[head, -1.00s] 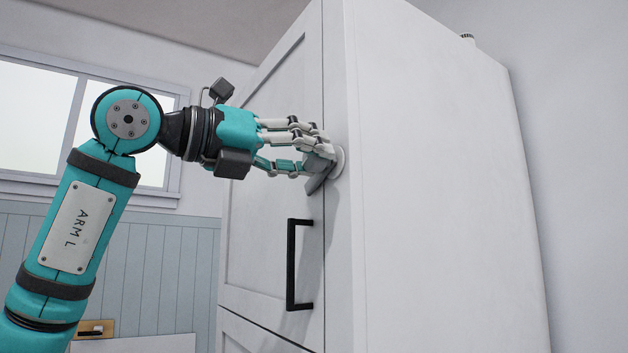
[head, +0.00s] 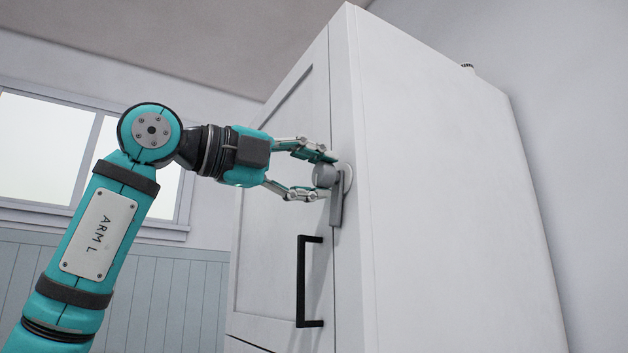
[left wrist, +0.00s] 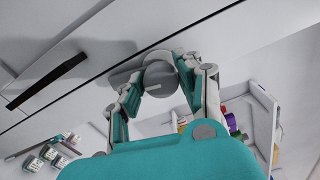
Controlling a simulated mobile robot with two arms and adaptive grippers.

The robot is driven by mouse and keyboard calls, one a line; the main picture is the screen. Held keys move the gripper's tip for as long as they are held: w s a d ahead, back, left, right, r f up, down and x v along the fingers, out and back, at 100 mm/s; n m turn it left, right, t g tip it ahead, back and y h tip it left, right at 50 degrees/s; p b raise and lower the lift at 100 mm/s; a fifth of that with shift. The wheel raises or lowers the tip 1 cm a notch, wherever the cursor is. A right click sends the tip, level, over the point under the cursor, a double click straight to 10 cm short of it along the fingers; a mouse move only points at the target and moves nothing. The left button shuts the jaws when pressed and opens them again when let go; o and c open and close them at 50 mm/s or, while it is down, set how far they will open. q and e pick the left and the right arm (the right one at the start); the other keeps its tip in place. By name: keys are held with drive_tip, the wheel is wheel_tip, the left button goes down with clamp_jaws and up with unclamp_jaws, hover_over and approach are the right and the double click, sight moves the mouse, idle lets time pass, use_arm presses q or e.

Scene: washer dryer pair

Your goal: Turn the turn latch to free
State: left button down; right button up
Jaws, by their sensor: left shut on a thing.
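The turn latch (head: 325,175) is a grey round knob on a pale round base at the edge of the white cabinet door (head: 285,165). Its flat grey arm (head: 337,208) points downward in the head view. My left gripper (head: 328,174) is shut on the knob, with fingers above and below it. In the left wrist view the knob (left wrist: 160,76) sits between the fingertips of my left gripper (left wrist: 158,80), and a light line marks its face. My right gripper is not in view.
A black bar handle (head: 302,282) stands out from the door below the latch. A window (head: 85,150) is on the left wall. In the left wrist view, small jars (left wrist: 50,153) and a shelf with coloured items (left wrist: 235,122) show below.

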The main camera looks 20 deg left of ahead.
use_arm(q)
drive_tip(key=shift+n+b, duration=0.3)
drive_tip(key=shift+n, duration=0.8)
drive_tip(key=c, duration=0.9)
unclamp_jaws()
drive_tip(key=shift+a, duration=0.1)
drive_tip(key=v, duration=1.2)
drive_tip(key=shift+w+f, duration=0.1)
